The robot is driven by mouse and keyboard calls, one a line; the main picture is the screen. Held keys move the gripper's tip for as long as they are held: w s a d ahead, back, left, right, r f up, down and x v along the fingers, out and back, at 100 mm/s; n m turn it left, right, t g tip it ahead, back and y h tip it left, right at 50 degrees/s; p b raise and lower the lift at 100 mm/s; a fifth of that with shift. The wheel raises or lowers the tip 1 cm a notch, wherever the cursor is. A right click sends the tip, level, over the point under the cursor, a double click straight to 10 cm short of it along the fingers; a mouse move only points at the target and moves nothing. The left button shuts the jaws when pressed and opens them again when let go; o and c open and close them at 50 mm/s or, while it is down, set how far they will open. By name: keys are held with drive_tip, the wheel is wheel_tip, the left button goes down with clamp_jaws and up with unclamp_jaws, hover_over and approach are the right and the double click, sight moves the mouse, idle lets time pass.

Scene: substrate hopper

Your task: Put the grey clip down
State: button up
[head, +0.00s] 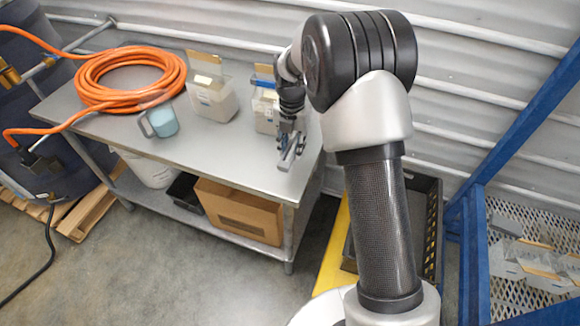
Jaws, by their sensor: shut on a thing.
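My gripper (289,141) is over the right end of the metal table (217,146), pointing down. It is shut on the grey clip (289,160), a small grey piece at its fingertips. The clip is close to the tabletop near the right front corner; I cannot tell whether it touches the surface. The fingers are small and partly dark in this view, and part of the clip is hidden by them.
An open white carton (213,100) stands on the table, with another carton (263,108) partly behind my arm. A light-blue scoop-like jug (160,121) and an orange hose coil (104,99) lie leftward. A blue mesh rack (505,298) is right.

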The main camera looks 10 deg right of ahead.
sight(292, 173)
wheel_tip(292, 173, down, 9)
drive_tip(key=shift+r+b, duration=0.1)
drive_tip(key=shift+b, duration=0.75)
drive_tip(key=o, duration=1)
